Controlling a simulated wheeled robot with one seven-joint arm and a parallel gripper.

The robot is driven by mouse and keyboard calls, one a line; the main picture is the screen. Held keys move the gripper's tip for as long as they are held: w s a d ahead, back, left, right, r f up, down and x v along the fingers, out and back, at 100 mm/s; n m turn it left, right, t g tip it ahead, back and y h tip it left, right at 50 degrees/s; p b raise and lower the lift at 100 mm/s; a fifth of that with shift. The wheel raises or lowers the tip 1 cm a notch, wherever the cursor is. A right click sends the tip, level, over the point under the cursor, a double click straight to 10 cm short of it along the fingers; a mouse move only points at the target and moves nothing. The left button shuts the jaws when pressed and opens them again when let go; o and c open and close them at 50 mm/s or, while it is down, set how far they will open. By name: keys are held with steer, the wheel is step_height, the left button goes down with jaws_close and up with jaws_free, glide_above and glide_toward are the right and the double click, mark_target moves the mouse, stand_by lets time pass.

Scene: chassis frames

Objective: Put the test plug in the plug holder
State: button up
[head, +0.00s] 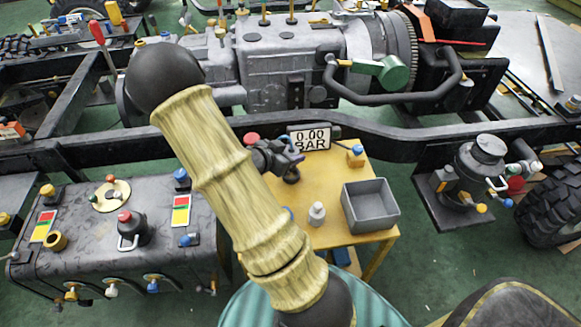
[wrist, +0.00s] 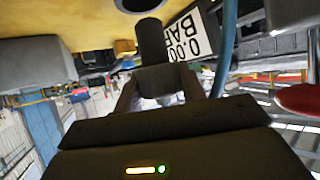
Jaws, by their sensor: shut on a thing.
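The test plug, a dark cylinder on a wider dark block, shows in the wrist view (wrist: 152,42). My gripper (wrist: 160,92) is shut on its block end, and the cylinder points away from the fingers towards the yellow tabletop. A dark round ring, which looks like the plug holder (wrist: 138,4), is cut off by the top edge just beyond the plug's tip. The plug appears apart from it. In the head view my gripper (head: 283,161) is beside the pressure display, partly hidden by my arm. The plug and holder are hard to tell apart there.
A display reading 0.00 BAR (head: 310,138) stands at the back of the yellow table (head: 345,232).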

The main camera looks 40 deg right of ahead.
steer(key=shift+f, duration=0.2)
steer(key=shift+f+b, duration=0.5)
steer(key=shift+f, duration=1.3)
steer(key=shift+f, duration=0.15)
steer(key=o, duration=1.1)
steer(key=shift+c, duration=0.2)
